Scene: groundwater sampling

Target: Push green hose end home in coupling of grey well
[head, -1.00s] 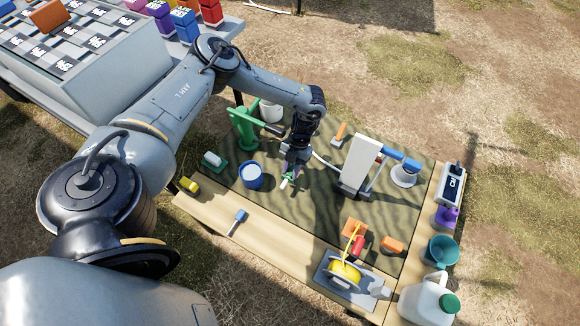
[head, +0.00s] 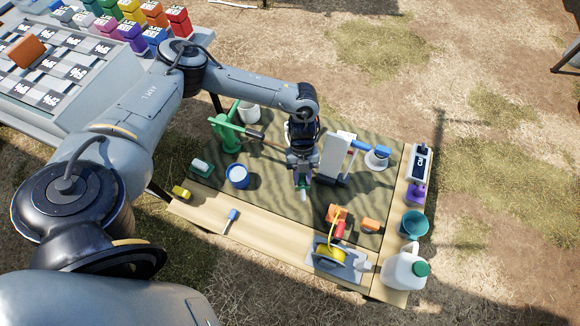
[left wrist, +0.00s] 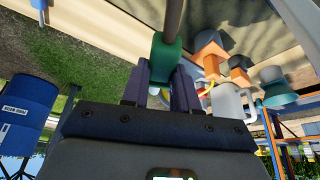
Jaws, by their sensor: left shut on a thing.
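My left gripper (head: 303,184) is shut on the green hose end (left wrist: 163,58), which sits between its two dark fingers in the left wrist view. A grey-brown length of hose (left wrist: 173,18) runs up from the green end in that view. In the head view a bit of green and a pale tip show below the fingers, over the mat. The grey well (head: 335,157), a pale upright post with a blue arm, stands just right of my left gripper. I cannot make out its coupling; my arm and gripper cover its left side. My right gripper is not in view.
A green hand pump (head: 229,132) and a blue-and-white bucket (head: 238,177) stand left on the camouflage mat (head: 275,205). The mat in front of my gripper is clear.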

